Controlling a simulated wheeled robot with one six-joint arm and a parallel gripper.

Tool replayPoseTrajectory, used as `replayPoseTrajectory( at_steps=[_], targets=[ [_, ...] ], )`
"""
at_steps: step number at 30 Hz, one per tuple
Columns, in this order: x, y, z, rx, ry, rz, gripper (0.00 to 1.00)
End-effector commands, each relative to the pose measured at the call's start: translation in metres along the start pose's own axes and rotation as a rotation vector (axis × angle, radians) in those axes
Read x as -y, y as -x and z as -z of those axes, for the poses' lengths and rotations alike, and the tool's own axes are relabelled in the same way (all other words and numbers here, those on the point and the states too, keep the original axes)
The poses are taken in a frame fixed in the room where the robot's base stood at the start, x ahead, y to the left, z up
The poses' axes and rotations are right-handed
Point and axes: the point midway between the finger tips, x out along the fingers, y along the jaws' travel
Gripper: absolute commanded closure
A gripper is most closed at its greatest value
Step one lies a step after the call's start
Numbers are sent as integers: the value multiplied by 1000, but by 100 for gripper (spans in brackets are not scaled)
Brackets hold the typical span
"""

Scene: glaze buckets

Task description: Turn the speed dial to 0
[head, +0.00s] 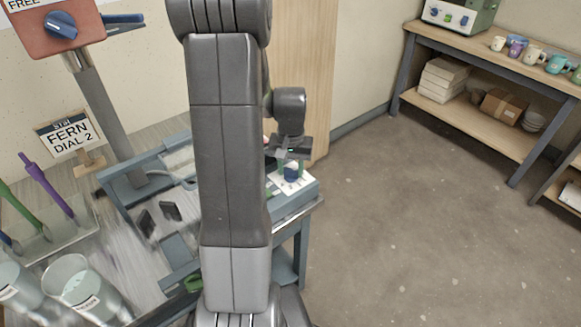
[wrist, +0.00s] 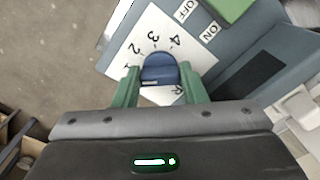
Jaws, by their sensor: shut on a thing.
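The blue speed dial (wrist: 160,70) sits on a white plate (wrist: 140,35) with numbers; 1, 2, 3 and 4 show on its far side in the wrist view. My gripper (wrist: 160,80) has its green fingers on either side of the dial and is shut on it. The dial's pointer and the 0 mark cannot be made out. In the head view the dial (head: 291,170) shows just under my gripper (head: 291,156), on a blue-grey box, partly beside my arm.
A green switch (wrist: 232,8) sits near the ON and OFF labels. A sign reading "STIR FERN DIAL 2" (head: 72,132) stands at left. An orange box (head: 30,38) with another blue knob is on a post. Buckets (head: 78,285) stand front left. The floor at right is clear.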

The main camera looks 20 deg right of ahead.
Motion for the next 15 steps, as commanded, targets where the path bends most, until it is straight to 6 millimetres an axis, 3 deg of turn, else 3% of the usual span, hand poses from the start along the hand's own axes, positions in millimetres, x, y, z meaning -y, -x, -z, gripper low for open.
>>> replayPoseTrajectory(
  at_steps=[15],
  targets=[
    [-2, 1, 1, -2, 452, 0, 85]
  ],
)
